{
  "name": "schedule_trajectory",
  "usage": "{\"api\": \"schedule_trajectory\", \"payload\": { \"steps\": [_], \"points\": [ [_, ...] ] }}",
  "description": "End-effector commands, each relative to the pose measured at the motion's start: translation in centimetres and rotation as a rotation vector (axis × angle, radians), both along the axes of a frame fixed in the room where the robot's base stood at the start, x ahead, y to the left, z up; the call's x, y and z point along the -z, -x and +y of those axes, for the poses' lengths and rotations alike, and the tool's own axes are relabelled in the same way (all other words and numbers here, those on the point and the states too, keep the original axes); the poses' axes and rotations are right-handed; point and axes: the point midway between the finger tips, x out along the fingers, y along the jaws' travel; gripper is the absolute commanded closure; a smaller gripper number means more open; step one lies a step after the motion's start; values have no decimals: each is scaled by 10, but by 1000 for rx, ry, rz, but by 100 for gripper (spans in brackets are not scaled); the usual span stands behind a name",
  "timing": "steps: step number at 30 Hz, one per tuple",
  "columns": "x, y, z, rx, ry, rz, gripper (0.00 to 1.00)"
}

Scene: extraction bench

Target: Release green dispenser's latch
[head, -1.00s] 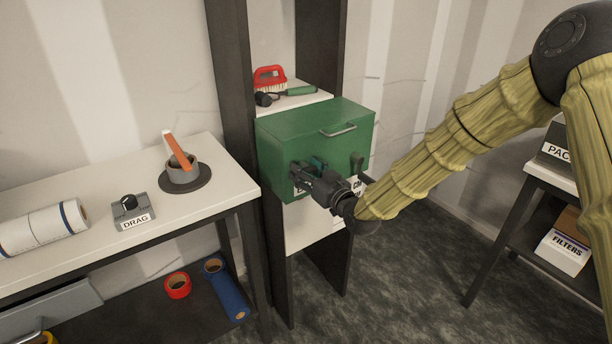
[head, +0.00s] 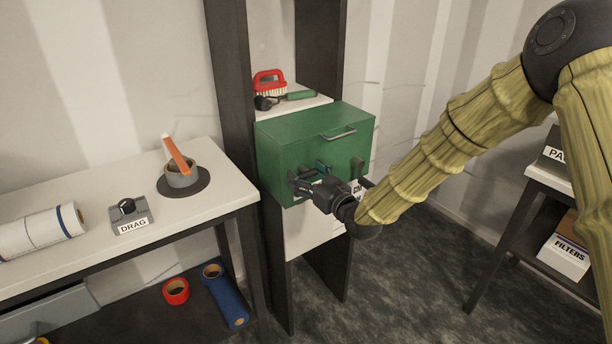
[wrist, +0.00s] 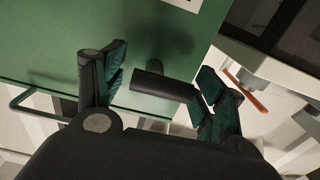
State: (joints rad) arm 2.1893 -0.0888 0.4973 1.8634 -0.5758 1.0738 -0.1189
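The green dispenser (head: 290,145) is a box on the dark-framed rack, with a metal handle (head: 338,132) at its upper edge. A dark knob (head: 357,167) sits on the right of its front. My gripper (head: 308,176) is at the left part of the front, covering part of a white label. In the wrist view my gripper (wrist: 158,88) has its fingers apart. A dark cylindrical latch lever (wrist: 160,86) lies between them, its end close to the right finger; contact cannot be told. The green front (wrist: 60,35) lies beyond.
A red brush (head: 270,82) and a green-handled tool lie on the shelf above the dispenser. A white bench (head: 100,215) at left holds a paper roll, a DRAG switch box (head: 132,216) and a grey cup. A side table with a FILTERS box (head: 566,252) stands at right.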

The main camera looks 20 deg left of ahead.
Motion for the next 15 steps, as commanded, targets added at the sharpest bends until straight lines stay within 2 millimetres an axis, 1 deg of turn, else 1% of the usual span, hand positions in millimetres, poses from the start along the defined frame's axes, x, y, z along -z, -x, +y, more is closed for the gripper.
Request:
{"api": "schedule_trajectory", "payload": {
  "steps": [10,15],
  "points": [
    [-1,1,0,-2,-2,-1,25],
    [-2,9,-11,-1,-1,-1,25]
  ]
}}
